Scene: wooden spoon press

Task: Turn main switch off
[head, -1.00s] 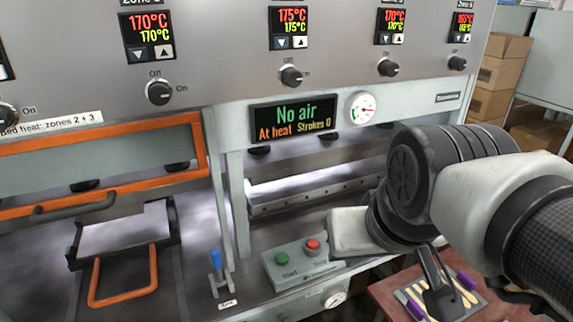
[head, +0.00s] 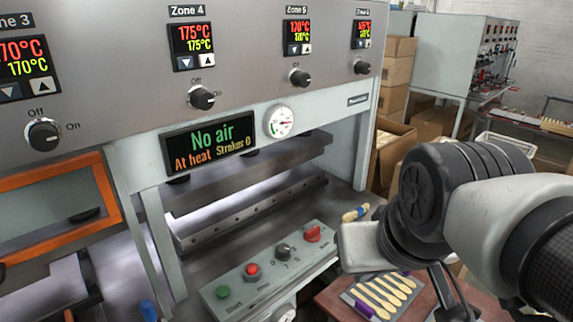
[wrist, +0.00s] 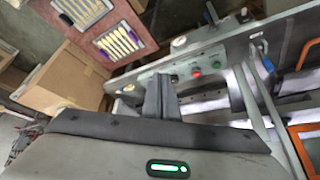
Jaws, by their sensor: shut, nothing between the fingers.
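A sloped grey control box (head: 262,268) stands at the front edge of the press bench. At its right end is a red rotary knob (head: 313,233), which looks like the main switch; its label is not legible. Beside it are a black selector knob (head: 283,251), a red button (head: 252,270) and a green button (head: 222,292). In the wrist view my gripper (wrist: 160,82) is shut and empty, pointing towards the control box (wrist: 205,68), whose near end it partly hides. In the head view its pale body is right of the red knob, apart from it; its fingertips are hidden.
The press panel has black heater knobs (head: 202,98) and a display (head: 208,142) reading "No air". A gauge (head: 281,121) sits beside it. A tray of wooden spoons (head: 381,296) lies on a reddish table below my arm. Cardboard boxes (head: 395,75) stand behind.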

